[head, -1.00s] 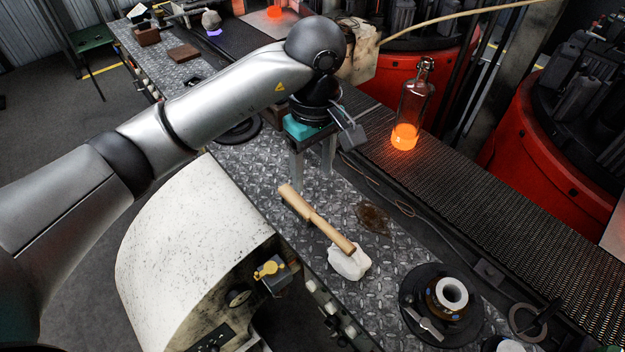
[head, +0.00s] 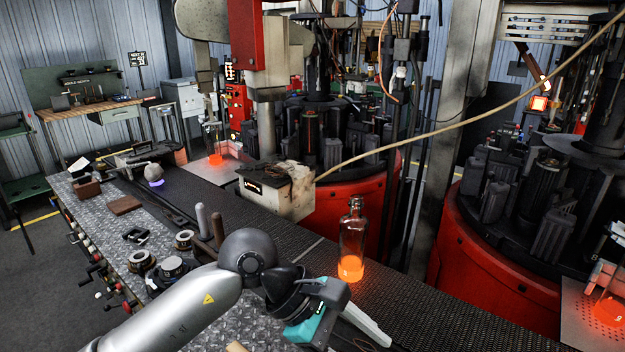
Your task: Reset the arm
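My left arm (head: 190,312) comes in from the bottom left and reaches over the metal workbench. My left gripper (head: 365,328), with a teal body and pale fingers, is low in the head view, above the bench near the conveyor. One finger shows clearly; the other is mostly hidden, so its opening is unclear. I see nothing held in it. A clear glass bottle (head: 353,240) with a glowing orange base stands upright on the dark conveyor, just beyond the gripper and apart from it. My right gripper is out of view.
The dark mesh conveyor (head: 440,325) runs beside the treadplate bench (head: 120,225). Black ring-shaped parts (head: 172,267) and upright handles (head: 202,220) lie close to my arm. Red rotary mould machines (head: 490,255) stand behind. A wooden handle tip (head: 237,346) shows at the bottom edge.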

